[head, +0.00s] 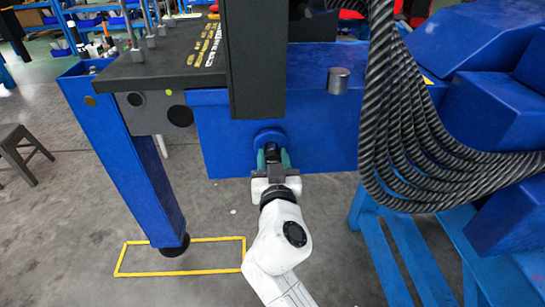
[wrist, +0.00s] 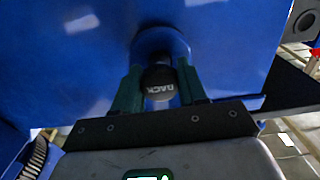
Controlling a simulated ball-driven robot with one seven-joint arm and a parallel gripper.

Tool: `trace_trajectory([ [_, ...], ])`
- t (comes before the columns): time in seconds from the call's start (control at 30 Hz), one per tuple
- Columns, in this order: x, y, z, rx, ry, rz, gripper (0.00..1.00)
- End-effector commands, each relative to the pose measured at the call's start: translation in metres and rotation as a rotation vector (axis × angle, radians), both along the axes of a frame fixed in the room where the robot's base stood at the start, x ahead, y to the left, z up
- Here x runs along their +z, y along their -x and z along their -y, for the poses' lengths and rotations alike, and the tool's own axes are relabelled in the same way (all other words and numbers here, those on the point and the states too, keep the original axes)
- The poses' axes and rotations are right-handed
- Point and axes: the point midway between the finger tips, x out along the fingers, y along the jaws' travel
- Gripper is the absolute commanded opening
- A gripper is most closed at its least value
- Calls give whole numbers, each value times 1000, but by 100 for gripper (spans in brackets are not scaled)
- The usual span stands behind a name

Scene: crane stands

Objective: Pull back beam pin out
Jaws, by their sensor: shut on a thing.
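In the wrist view my gripper (wrist: 158,88) also shows around the pin end. The pin's far end is hidden, and I cannot tell how deep it goes into the beam.
A dark upright post (head: 255,60) stands just above the pin. A bundle of black ropes (head: 400,140) hangs to the right. A blue leg (head: 130,150) stands at left, near a yellow floor outline (head: 150,273). The grey floor below the beam is mostly clear.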

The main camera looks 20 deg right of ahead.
Motion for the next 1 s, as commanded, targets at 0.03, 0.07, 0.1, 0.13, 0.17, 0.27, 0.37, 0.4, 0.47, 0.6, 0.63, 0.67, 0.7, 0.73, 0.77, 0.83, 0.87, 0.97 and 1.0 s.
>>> trace_trajectory([
  [0.03, -3, 9, -4, 2, 0, 0, 0],
  [0.07, -4, 14, -6, 2, 0, 0, 0],
  [0.1, -3, 20, -8, 2, 0, 1, 0],
  [0.13, -3, 25, -9, 2, 0, 0, 0],
  [0.17, -3, 29, -10, 2, 0, 0, 0],
  [0.27, -2, 38, -13, 3, 0, 0, 0],
  [0.37, -1, 40, -14, 2, 0, -1, 0],
  [0.4, -1, 40, -14, 1, 0, -2, 0],
  [0.47, -1, 40, -14, 1, 0, -2, 0],
  [0.6, -2, 41, -14, 1, 1, -3, 44],
  [0.63, -2, 41, -14, 1, 1, -4, 46],
  [0.67, -2, 41, -14, 1, 1, -4, 49],
  [0.7, -2, 41, -14, 1, 1, -4, 53],
  [0.73, -2, 40, -14, 1, 0, -3, 56],
  [0.77, -2, 40, -13, 1, 0, -3, 59],
  [0.83, -1, 40, -13, 1, 0, -2, 65],
  [0.87, -1, 40, -13, 1, 0, -2, 65],
  [0.97, -1, 40, -13, 1, 0, -2, 65],
  [1.0, -1, 40, -13, 1, 0, -2, 65],
])
